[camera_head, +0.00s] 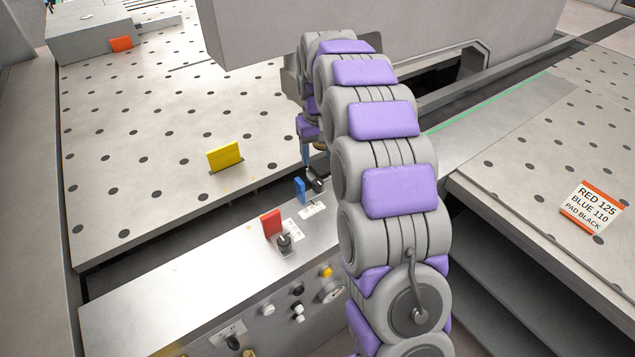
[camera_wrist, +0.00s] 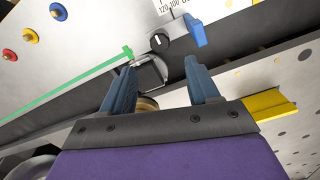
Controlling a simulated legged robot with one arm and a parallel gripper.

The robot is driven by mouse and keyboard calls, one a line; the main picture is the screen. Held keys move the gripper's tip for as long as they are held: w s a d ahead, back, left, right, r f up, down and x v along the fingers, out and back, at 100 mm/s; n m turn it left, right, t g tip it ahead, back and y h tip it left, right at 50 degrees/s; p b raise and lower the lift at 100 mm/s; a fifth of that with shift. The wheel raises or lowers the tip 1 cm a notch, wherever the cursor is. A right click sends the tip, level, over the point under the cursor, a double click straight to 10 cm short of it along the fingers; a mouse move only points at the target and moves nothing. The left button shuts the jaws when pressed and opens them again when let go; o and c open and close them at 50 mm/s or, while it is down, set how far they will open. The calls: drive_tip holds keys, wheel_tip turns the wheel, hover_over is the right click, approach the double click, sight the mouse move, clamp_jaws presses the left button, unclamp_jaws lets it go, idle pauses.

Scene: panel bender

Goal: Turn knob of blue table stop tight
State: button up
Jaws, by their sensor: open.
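The blue table stop (camera_head: 300,190) is a small upright blue plate on the metal rail, and it also shows at the top of the wrist view (camera_wrist: 195,31). Its black knob (camera_wrist: 159,42) has a white pointer line and sits left of the blue plate there. My gripper (camera_wrist: 162,64) is open, with its two blue-grey fingers apart and the knob just beyond the gap between their tips. Nothing is clearly held between them. In the head view my gripper (camera_head: 307,158) is partly hidden by my arm, close above the blue stop.
A red stop (camera_head: 271,222) with its own knob (camera_head: 284,242) stands nearby on the rail. A yellow block (camera_head: 225,156) and an orange block (camera_head: 121,44) stand on the perforated table. A sign (camera_head: 592,208) reads RED 125, BLUE 110, PAD BLACK. Buttons (camera_head: 298,289) line the front panel.

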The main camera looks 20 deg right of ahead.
sight(318, 182)
wheel_tip(318, 182, down, 10)
drive_tip(key=shift+f+b, duration=0.1)
drive_tip(key=shift+b, duration=0.95)
drive_tip(key=c, duration=1)
drive_tip(key=shift+c, duration=0.2)
